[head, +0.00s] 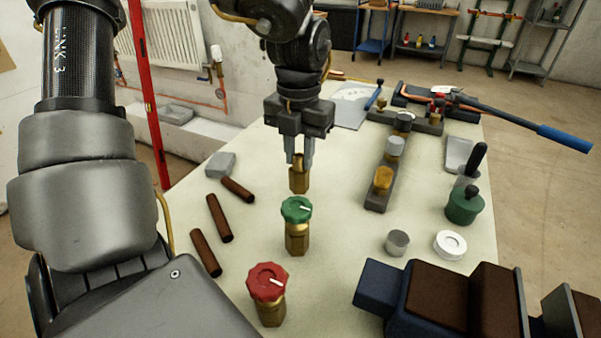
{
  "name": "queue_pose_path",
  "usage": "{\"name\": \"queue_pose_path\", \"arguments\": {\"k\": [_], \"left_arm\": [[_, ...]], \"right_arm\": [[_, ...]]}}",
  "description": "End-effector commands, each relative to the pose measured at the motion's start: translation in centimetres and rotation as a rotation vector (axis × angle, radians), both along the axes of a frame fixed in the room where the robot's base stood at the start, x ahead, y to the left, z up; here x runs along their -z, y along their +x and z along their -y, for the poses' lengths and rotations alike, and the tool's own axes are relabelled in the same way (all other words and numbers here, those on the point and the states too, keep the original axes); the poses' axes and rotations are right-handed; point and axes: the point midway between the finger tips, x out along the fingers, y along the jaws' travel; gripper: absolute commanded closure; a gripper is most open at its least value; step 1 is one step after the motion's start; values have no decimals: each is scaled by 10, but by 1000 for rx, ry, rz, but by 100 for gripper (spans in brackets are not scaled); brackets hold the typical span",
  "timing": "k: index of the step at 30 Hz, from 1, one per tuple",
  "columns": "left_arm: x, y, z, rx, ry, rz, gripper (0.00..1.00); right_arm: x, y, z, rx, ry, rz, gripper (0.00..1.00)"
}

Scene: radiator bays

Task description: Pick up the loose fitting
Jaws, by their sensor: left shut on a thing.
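The loose fitting (299,181) is a small brass piece near the middle of the table in the head view. My left gripper (300,156) points down and is shut on its upper part, so the fitting's top is partly hidden between the fingers. The fitting looks upright. I cannot tell whether its lower end touches the table or hangs just above it. My right gripper is not in view.
A green-capped brass valve (296,228) and a red-capped one (268,294) stand in front. Brown tubes (219,218) and a grey block (220,165) lie left. A rail of fittings (379,197) and a green pot (464,207) are right. A dark blue vise (379,284) fills the front right.

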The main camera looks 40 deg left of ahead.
Motion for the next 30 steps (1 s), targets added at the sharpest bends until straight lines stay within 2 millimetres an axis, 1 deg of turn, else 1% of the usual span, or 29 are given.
{"name": "queue_pose_path", "arguments": {"k": [8,24,30], "left_arm": [[-4,0,0,0,0,1,100],[-43,0,0,0,1,2,100],[-46,0,0,0,0,0,100]], "right_arm": [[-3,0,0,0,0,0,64],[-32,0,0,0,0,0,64],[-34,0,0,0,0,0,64]]}}
